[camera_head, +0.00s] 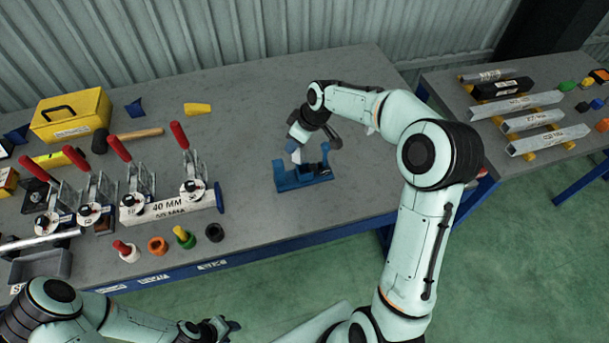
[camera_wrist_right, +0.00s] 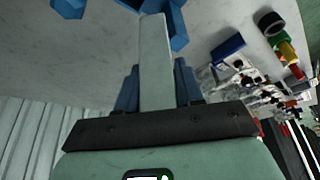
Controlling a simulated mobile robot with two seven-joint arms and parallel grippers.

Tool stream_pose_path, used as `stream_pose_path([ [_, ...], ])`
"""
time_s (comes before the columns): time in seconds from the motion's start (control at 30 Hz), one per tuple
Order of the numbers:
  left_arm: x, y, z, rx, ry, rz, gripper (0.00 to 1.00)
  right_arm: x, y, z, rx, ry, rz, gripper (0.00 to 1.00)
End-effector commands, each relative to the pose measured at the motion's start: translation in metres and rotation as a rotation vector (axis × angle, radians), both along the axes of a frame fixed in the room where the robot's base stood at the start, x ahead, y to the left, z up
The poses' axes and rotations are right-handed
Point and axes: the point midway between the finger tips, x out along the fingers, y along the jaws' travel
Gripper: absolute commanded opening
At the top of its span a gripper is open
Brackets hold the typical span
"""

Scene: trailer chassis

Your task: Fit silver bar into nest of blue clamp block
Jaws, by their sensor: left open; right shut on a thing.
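The blue clamp block (camera_head: 303,181) sits on the grey workbench near its front middle, with raised ends. My right gripper (camera_head: 295,151) is just above and behind it, pointing down. In the right wrist view the gripper (camera_wrist_right: 156,85) is shut on the pale silver bar (camera_wrist_right: 155,50), whose far end reaches up to the blue block (camera_wrist_right: 178,28). I cannot tell whether the bar is inside the nest or only over it; the gripper hides most of it in the head view. My left gripper (camera_head: 222,328) is open and low at the bottom edge, away from the block.
Red-handled toggle clamps (camera_head: 190,160) stand on a 40 MM bar (camera_head: 165,208) left of the block. Coloured knobs (camera_head: 184,236) line the front edge. A hammer (camera_head: 130,138) and yellow toolbox (camera_head: 70,116) lie further left. The bench right of the block is clear.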

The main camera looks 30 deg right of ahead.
Motion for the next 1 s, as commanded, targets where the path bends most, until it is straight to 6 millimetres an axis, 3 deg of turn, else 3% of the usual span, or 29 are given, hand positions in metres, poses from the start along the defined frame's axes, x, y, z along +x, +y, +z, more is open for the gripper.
stream_pose_path([
  [0.3,0.0,0.0,0.0,0.0,0.0,0.0,0.43,0.01,-0.02,0.063,-0.001,-0.008,0.592,0.02],
  [0.53,0.0,0.0,0.0,0.0,0.0,0.0,0.43,0.008,-0.024,0.079,-0.002,-0.003,0.761,0.02],
  [0.67,0.0,0.0,0.0,0.0,0.0,0.001,0.43,0.007,-0.025,0.061,0.001,0.002,0.775,0.02],
  [1.0,-0.016,0.0,-0.012,0.0,0.018,0.0,0.43,0.005,-0.025,-0.033,0.001,0.003,0.773,0.02],
])
